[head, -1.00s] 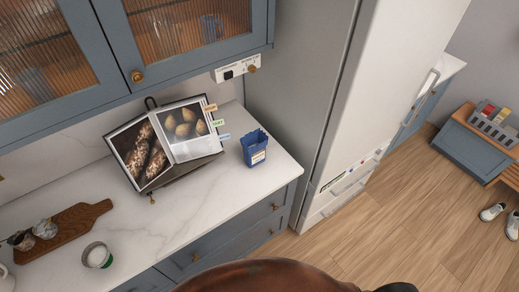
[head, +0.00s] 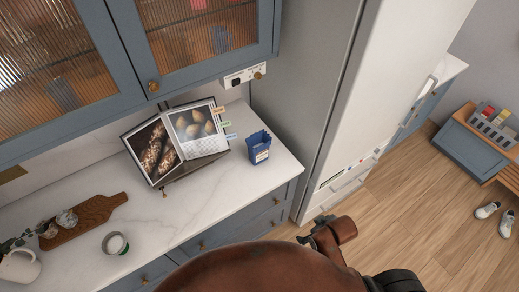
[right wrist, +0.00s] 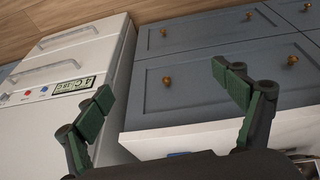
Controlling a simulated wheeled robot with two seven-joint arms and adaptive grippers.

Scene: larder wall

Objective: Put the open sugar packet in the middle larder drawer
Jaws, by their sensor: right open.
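The open sugar packet (head: 258,149) is a dark blue packet with a ragged open top and a pale label. It stands upright on the white counter, right of an open book. Blue-grey drawers (head: 255,223) with brass knobs lie under the counter and look shut; they also show in the right wrist view (right wrist: 210,95). Which one is the middle drawer is not certain. My right gripper (right wrist: 165,105) is open and empty, its green-padded fingers wide apart before the drawer fronts. In the head view its arm covers part of the lower drawers. My left gripper is out of view.
A wooden board (head: 90,215), a small cup (head: 115,243) and a white jug (head: 18,265) are at left. A tall white fridge (head: 385,95) borders the counter on the right. Glass-fronted cabinets (head: 120,50) hang above.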

